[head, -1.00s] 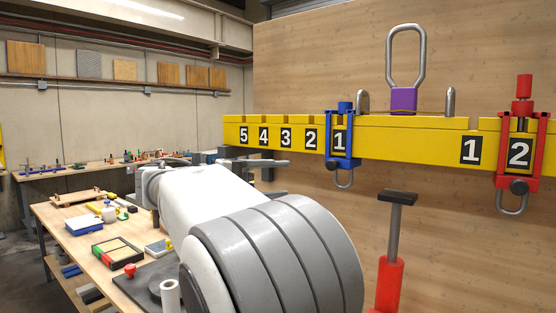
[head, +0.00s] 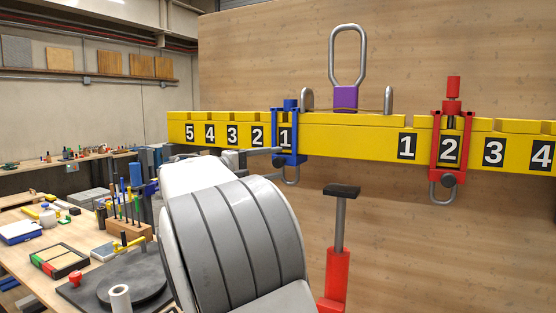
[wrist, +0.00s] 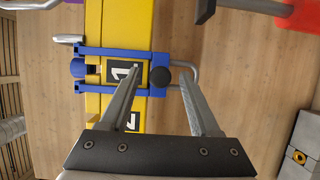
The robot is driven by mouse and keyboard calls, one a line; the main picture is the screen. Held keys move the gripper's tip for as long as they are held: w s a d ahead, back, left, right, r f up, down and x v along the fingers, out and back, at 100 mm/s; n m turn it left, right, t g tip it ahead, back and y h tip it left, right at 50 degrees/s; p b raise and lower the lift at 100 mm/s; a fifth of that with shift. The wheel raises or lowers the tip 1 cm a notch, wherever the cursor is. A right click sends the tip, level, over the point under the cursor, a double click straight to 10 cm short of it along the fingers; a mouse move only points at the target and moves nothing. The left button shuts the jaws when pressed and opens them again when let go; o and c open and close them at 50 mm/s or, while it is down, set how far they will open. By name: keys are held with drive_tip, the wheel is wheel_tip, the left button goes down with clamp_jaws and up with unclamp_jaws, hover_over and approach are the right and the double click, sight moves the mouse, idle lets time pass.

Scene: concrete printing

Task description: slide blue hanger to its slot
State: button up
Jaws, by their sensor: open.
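The blue hanger (head: 290,135) is a clamp-like frame around the yellow beam (head: 345,140), at the left-hand number 1, with a metal loop below. In the wrist view the blue hanger (wrist: 112,70) frames the black 1 plate, with its dark round knob (wrist: 160,77) on the side toward the loop. My gripper (wrist: 161,80) is open, its two fingers reaching toward the hanger. One fingertip overlaps the number plate and the other overlaps the metal loop in the picture. I cannot tell whether they touch. In the head view my arm hides most of the gripper.
A red hanger (head: 449,140) is at the right-hand 2. A purple block with a lifting ring (head: 346,97) stands on top mid-beam, between metal posts. A red stand with a black top (head: 338,265) rises below the beam. A cluttered workbench (head: 30,260) is at left.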

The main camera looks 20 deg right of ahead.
drive_tip(key=shift+x, duration=1.1)
clamp_jaws()
idle(0.7)
